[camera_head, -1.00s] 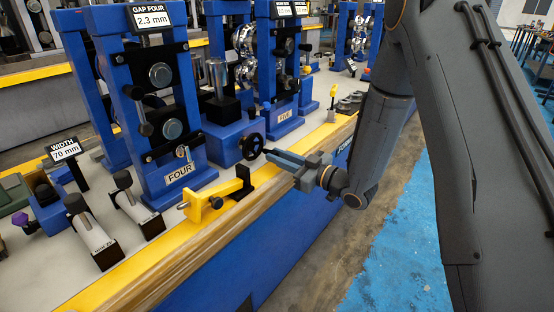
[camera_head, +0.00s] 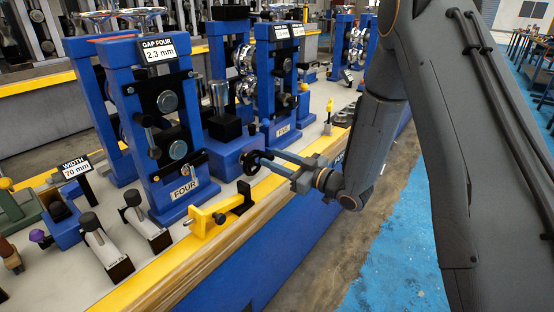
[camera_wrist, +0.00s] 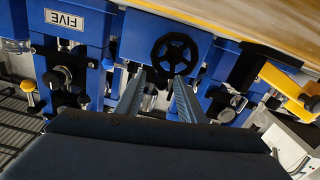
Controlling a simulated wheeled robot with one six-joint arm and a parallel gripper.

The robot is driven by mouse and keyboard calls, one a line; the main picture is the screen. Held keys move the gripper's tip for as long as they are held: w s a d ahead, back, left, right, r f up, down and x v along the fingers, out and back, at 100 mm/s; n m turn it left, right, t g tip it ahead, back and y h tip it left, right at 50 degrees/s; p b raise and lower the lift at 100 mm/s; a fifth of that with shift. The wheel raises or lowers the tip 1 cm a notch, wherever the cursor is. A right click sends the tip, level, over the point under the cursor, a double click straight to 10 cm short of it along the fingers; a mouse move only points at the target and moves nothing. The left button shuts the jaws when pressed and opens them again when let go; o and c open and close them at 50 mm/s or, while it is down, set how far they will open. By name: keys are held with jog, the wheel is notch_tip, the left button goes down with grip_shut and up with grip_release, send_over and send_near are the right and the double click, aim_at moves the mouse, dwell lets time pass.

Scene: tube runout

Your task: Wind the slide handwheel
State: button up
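The slide handwheel is a small black spoked wheel (camera_head: 250,163) on the front of a blue slide block between stands FOUR and FIVE. In the wrist view the handwheel (camera_wrist: 174,53) faces me, right of centre. My gripper (camera_head: 266,160) is at its right in the head view. In the wrist view the fingers of my gripper (camera_wrist: 158,76) are parted, with nothing held between them. The right fingertip overlaps or sits just below the wheel's lower rim; the left fingertip is left of the wheel. I cannot tell whether either touches it.
A yellow bracket (camera_head: 212,216) stands on the bench edge, left of my gripper. Blue stand FOUR (camera_head: 160,130) carries a gap sign reading 2.3 mm (camera_head: 159,51). A width sign reads 70 mm (camera_head: 75,168). The blue-painted floor right of the bench is clear.

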jog(key=p+v, duration=0.1)
jog(key=v, duration=0.5)
dwell(0.5)
